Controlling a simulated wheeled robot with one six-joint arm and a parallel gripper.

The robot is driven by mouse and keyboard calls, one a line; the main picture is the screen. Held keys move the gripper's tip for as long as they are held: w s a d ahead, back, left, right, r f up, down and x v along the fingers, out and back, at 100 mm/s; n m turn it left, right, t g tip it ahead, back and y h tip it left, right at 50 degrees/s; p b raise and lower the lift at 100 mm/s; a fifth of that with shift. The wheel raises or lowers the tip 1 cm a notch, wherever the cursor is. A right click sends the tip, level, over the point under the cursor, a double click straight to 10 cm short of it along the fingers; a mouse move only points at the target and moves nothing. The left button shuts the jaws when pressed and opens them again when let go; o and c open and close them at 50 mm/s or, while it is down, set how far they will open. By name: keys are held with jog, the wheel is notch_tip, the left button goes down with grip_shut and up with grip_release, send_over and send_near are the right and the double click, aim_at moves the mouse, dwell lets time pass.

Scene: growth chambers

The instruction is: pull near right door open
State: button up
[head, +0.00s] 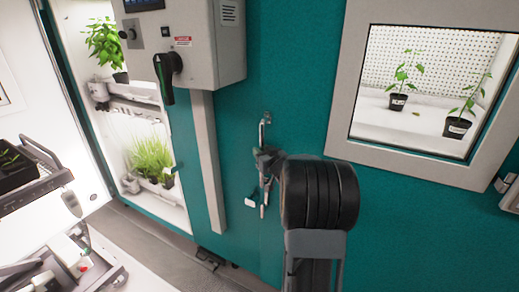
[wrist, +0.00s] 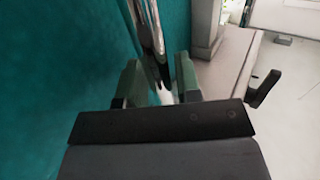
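The near right door (head: 290,100) is a teal panel with a framed window (head: 430,80), and it looks shut in the head view. Its handle (head: 264,208) is an upright metal bar near the door's left edge, partly hidden by my gripper. My gripper (head: 264,165) is at the middle of the handle. In the wrist view the two fingers of my gripper (wrist: 163,85) stand apart, with the handle (wrist: 150,25) running down between them. I see a gap between the fingers, and firm contact with the bar does not show.
A grey control box (head: 205,50) with a black rotary switch hangs left of the handle. Further left, a lit chamber (head: 150,140) with plants stands open. A cart with trays (head: 40,190) is at the far left. Potted seedlings (head: 397,101) show behind the window.

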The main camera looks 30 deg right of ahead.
jog(key=shift+w, duration=0.85)
jog(key=shift+c, duration=0.2)
grip_shut()
